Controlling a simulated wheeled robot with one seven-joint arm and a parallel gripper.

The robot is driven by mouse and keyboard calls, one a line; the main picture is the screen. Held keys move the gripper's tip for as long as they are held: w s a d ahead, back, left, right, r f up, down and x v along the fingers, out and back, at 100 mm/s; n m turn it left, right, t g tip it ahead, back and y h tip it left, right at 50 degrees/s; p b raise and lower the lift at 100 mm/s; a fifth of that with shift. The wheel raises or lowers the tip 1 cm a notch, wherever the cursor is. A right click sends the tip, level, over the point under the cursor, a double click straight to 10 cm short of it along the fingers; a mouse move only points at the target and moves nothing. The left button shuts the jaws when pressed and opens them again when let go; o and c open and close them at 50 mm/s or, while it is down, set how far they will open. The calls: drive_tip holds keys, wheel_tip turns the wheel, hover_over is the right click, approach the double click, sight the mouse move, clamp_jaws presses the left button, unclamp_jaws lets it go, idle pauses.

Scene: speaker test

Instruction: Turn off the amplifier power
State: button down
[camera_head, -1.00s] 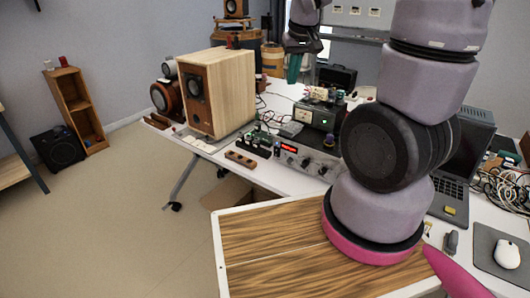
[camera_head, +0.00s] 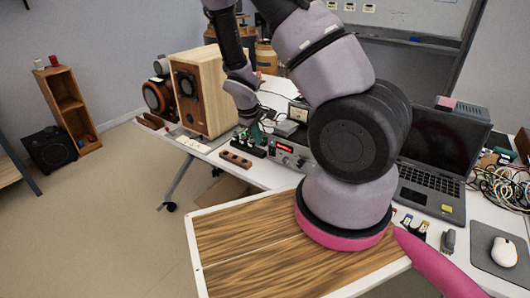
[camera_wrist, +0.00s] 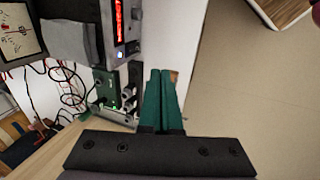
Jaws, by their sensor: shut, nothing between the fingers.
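The amplifier (camera_head: 284,148) is a grey box with a red lit display, on the white table and partly hidden behind my arm. In the wrist view the red display (camera_wrist: 118,20) shows at the top, with a small blue-white light below it. My gripper (camera_head: 254,136) has green fingers and reaches down close to the left end of the amplifier's front. In the wrist view my gripper (camera_wrist: 160,74) is shut and empty, with the fingertips just right of and below the panel. I cannot tell whether they touch anything. The power switch cannot be made out clearly.
A wooden speaker (camera_head: 214,90) stands left of my gripper. A brown block with holes (camera_head: 235,159) lies at the table's front edge. A green circuit board (camera_wrist: 128,92) and black-and-red wires are near the fingers. A laptop (camera_head: 431,165) and mouse (camera_head: 504,251) are to the right.

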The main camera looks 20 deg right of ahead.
sight(272, 152)
idle(0.3)
drive_tip(key=x, duration=0.9)
drive_tip(key=shift+d+f, duration=0.1)
drive_tip(key=w+d, duration=0.1)
drive_tip(key=d+f, duration=0.1)
drive_tip(key=shift+w+d, duration=0.35)
drive_tip(key=shift+w, duration=0.05)
drive_tip(key=shift+w+d+f, duration=0.15)
drive_tip(key=shift+w+d, duration=0.15)
drive_tip(key=shift+d, duration=0.1)
drive_tip(key=shift+f, duration=0.1)
drive_tip(key=shift+f+h, duration=0.1)
drive_tip(key=shift+h, duration=0.2)
drive_tip(key=shift+w+d+t, duration=0.1)
drive_tip(key=shift+d+t, duration=0.1)
drive_tip(key=shift+t, duration=0.1)
